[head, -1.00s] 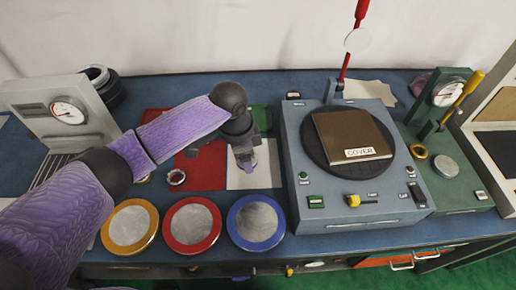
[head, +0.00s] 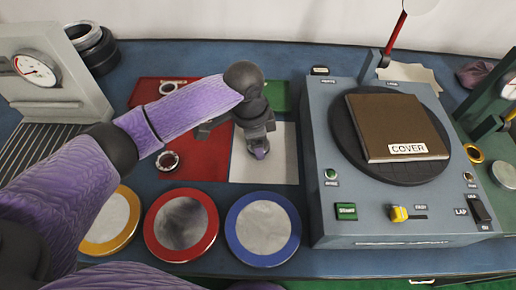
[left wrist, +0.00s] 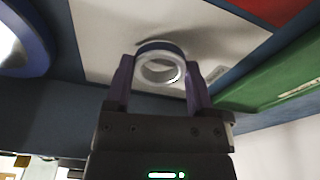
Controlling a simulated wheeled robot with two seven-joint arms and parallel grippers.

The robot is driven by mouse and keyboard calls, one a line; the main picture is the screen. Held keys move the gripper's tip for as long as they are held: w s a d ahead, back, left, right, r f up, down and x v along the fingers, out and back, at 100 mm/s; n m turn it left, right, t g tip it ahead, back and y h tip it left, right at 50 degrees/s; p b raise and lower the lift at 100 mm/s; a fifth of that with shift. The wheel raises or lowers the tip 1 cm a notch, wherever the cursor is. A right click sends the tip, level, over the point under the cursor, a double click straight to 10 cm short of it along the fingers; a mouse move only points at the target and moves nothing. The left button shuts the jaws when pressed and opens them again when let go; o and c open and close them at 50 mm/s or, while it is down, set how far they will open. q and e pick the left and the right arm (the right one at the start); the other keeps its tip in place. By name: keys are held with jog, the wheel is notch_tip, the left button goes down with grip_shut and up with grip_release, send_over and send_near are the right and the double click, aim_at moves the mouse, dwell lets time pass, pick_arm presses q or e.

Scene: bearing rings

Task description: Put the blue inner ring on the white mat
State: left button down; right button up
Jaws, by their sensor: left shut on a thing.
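My left gripper (head: 258,150) is over the white mat (head: 282,165) in the head view, pointing down. In the left wrist view the gripper (left wrist: 159,80) is shut on a metal ring with a blue band, the blue inner ring (left wrist: 160,67), which sits between its two purple fingers. The white mat (left wrist: 215,32) fills the background close behind the ring. I cannot tell whether the ring touches the mat. In the head view the ring is mostly hidden by the gripper. My right gripper is not in view.
A red mat (head: 205,165) with metal rings (head: 168,160) lies left of the white mat, a green mat (head: 277,95) behind it. Yellow, red and blue-rimmed discs (head: 262,230) line the front. A grey machine (head: 400,225) with a brown cover (head: 395,120) stands close on the right.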

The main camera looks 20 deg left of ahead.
pick_arm(q)
jog(key=shift+s+d+f, duration=0.15)
jog(key=shift+d+f, duration=0.5)
jog(key=shift+d, duration=0.15)
jog(key=shift+c, duration=1.7)
grip_release()
jog(key=shift+d+r, duration=0.1)
jog(key=shift+d, duration=0.2)
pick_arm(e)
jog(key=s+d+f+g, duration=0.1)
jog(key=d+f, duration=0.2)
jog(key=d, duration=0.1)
pick_arm(q)
jog(key=o, duration=0.3)
jog(key=shift+a+p, duration=0.35)
jog(key=shift+p, duration=0.05)
jog(key=shift+o, duration=0.2)
jog(key=shift+d+r, duration=0.1)
jog(key=shift+r, duration=0.15)
notch_tip(320, 180, up, 12)
jog(key=a+p, duration=0.1)
jog(key=p, duration=0.5)
jog(key=shift+s+a, duration=0.15)
jog(key=shift+s, duration=0.15)
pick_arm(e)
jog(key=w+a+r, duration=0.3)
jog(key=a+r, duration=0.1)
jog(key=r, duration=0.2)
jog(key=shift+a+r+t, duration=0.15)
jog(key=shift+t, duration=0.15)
